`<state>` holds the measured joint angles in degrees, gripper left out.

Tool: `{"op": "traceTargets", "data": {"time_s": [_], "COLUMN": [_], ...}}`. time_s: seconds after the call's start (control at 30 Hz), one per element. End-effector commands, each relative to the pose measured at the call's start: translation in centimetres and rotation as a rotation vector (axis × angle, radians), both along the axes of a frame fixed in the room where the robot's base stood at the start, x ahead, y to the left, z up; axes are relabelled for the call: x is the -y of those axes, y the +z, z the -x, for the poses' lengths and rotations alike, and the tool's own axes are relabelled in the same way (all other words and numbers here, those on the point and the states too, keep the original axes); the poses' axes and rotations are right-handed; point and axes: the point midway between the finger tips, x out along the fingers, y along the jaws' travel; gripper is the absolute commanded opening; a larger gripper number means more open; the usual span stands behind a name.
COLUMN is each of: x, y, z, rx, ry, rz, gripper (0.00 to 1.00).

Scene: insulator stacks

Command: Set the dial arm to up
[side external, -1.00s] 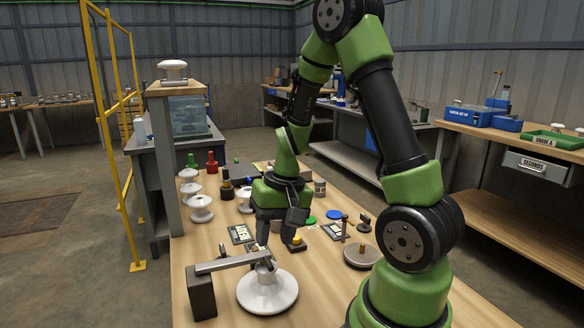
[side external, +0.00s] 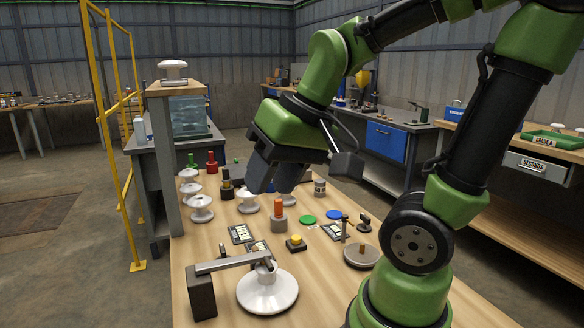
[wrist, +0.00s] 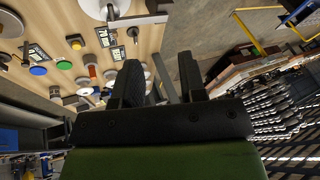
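No part is plainly marked as the dial arm. A flat grey bar (side external: 232,262) lies nearly level from a dark block (side external: 202,292) to a small fitting above a white disc (side external: 267,290) at the table's near edge. The white disc (wrist: 98,8) and grey bar (wrist: 138,20) also show at the top of the wrist view. My gripper (side external: 275,186) hangs tilted above the far half of the table; its fingers (wrist: 160,68) are apart with nothing between them.
A yellow button (side external: 296,242), an orange-topped post (side external: 279,212), green (side external: 308,220) and blue (side external: 334,215) discs and dark-framed cards (side external: 240,234) lie mid-table. White insulators (side external: 201,210) stand at left near a grey post (side external: 172,165). A yellow railing (side external: 131,150) stands beyond.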

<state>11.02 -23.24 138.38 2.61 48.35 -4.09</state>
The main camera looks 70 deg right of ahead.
Motion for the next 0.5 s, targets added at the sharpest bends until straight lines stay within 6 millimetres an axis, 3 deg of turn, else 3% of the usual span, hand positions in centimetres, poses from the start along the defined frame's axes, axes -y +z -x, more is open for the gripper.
{"op": "traceTargets", "data": {"time_s": [0.2, 0.5], "x": [-1.9, -3.2], "y": [1.7, 2.7], "z": [2.0, 3.8], "rx": [0.106, 0.188], "ry": [0.074, 0.131], "rz": [0.007, 0.002], "gripper": [0.38, 0.38]}}
